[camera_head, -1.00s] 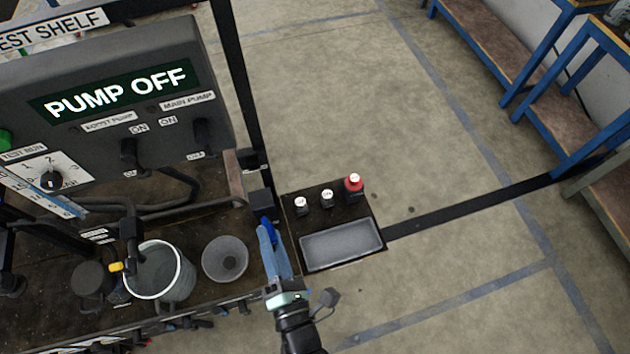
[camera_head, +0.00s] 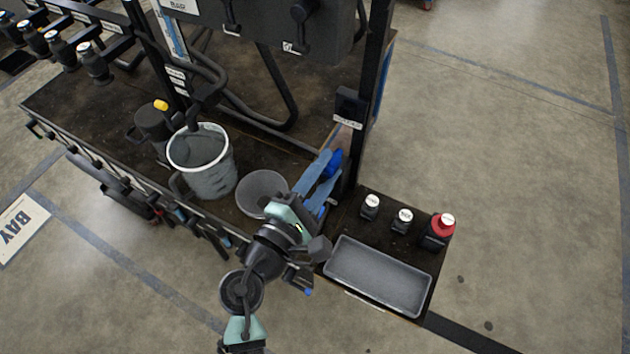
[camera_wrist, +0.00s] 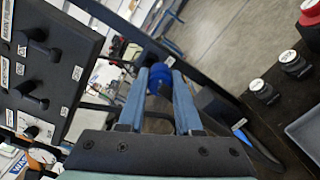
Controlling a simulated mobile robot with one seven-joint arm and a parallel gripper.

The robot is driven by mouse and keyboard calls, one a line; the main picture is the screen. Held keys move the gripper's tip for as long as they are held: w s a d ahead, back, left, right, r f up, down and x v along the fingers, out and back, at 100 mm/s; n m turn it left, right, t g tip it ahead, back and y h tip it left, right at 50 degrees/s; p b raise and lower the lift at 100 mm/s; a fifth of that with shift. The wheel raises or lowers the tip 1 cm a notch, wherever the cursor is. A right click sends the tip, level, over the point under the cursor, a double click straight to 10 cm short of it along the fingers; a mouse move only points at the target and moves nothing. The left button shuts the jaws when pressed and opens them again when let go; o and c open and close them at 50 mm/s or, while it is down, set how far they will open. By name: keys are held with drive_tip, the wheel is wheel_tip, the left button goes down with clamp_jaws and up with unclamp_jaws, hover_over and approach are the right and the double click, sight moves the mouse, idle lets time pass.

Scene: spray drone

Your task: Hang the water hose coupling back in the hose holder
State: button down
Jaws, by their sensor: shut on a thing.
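The blue water hose coupling (camera_head: 333,163) is between my fingertips beside the black post at the shelf's right end. My gripper (camera_head: 326,172) has long blue fingers closed on it. In the wrist view, the coupling (camera_wrist: 160,76) shows as a round blue body at the far end of my gripper (camera_wrist: 160,90), with the fingers on either side. A black block with a white label (camera_head: 349,106) is fixed to the post just above the coupling; it may be the hose holder, but I cannot tell. Whether the coupling touches the holder is hidden.
A white-rimmed grey bucket (camera_head: 203,172) and a grey bowl (camera_head: 262,192) stand left of my gripper. The control panel (camera_head: 270,28) is above. Open floor lies to the right.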

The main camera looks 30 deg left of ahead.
drive_tip(key=a+b, duration=0.1)
drive_tip(key=w+a+b, duration=0.1)
drive_tip(key=shift+w+a+r+n+y+b, duration=0.1)
drive_tip(key=shift+a+r+n+y+b, duration=0.05)
drive_tip(key=shift+a+n+y+b, duration=0.15)
drive_tip(key=shift+d, duration=0.1)
drive_tip(key=shift+w+d+p, duration=0.1)
drive_tip(key=shift+w+p, duration=0.2)
drive_tip(key=shift+w, duration=2.6)
drive_tip(key=shift+w, duration=1.4)
drive_tip(key=c, duration=0.5)
unclamp_jaws()
